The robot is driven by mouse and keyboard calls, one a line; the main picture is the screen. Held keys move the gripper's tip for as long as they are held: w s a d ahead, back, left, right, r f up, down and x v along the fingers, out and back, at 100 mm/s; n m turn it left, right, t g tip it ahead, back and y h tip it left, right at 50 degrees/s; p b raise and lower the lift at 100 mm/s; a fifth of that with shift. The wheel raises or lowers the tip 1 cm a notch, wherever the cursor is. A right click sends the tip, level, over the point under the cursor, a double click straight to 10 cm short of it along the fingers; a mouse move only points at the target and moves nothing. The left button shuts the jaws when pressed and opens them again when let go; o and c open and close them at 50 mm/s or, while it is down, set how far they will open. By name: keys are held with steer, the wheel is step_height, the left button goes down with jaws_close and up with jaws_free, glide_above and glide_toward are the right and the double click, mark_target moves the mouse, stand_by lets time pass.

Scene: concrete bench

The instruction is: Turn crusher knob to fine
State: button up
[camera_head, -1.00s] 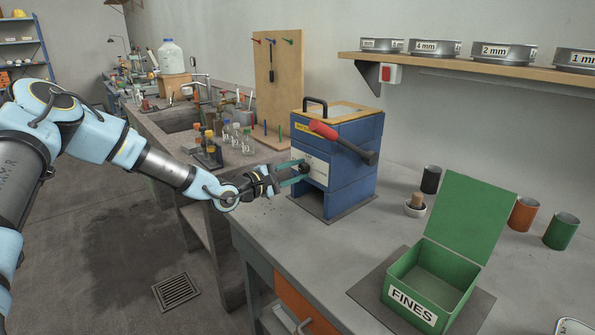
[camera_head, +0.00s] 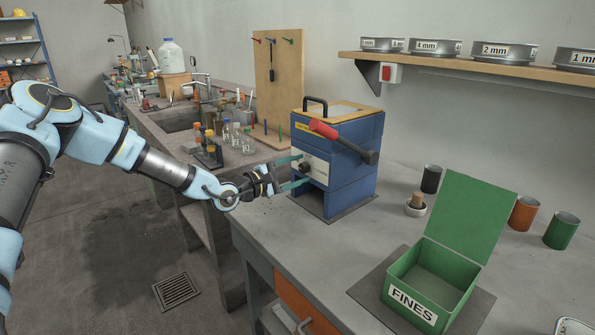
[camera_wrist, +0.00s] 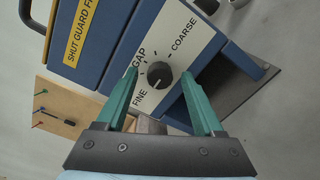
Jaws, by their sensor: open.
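The crusher (camera_head: 352,160) is a blue box with a red-handled lever, standing on the bench. Its black round knob (camera_wrist: 160,75) sits on a white plate (camera_wrist: 185,45) marked GAP, with FINE at lower left and COARSE at upper right in the wrist view. A small pale mark on the knob seems to lie toward FINE, but it is too small to be sure. My gripper (camera_head: 299,170) faces the plate, open, with one green finger on each side of the knob and gaps between. The knob (camera_head: 305,167) also shows between the fingers in the head view.
A green FINES box (camera_head: 412,303) with a raised lid stands on the bench at front right. Bottles (camera_head: 210,150) stand left of the crusher near the sink. A pegboard (camera_head: 278,90) is behind. Bare bench lies in front of the crusher.

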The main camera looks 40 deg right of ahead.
steer(key=shift+a, duration=0.1)
steer(key=a+b, duration=0.2)
steer(key=a, duration=0.8)
steer(key=shift+w+a+r+b, duration=0.15)
steer(key=shift+w+a+b, duration=0.15)
steer(key=shift+w, duration=0.1)
steer(key=a+f+y, duration=0.1)
steer(key=w+a+f+m+t+y, duration=0.1)
steer(key=a+f, duration=0.1)
steer(key=w+a+f+y, duration=0.1)
steer(key=a+f+y, duration=0.1)
steer(key=shift+w+f+m, duration=0.1)
steer(key=shift+w+m, duration=0.1)
steer(key=shift+m, duration=0.2)
steer(key=w+a+f+m+t+y, duration=0.2)
steer(key=w+a+y, duration=0.15)
steer(key=a, duration=0.75)
steer(key=w+a+f+m+t+y, duration=0.15)
steer(key=a+y, duration=0.35)
steer(key=a, duration=0.6)
steer(key=s+a+r+g+y, duration=0.1)
steer(key=s+a+r, duration=0.3)
steer(key=a, duration=0.6)
steer(key=s+a+r+y, duration=0.4)
steer(key=s+a, duration=0.2)
steer(key=a, duration=0.5)
steer(key=shift+s+g, duration=0.35)
steer(key=shift+s, duration=0.05)
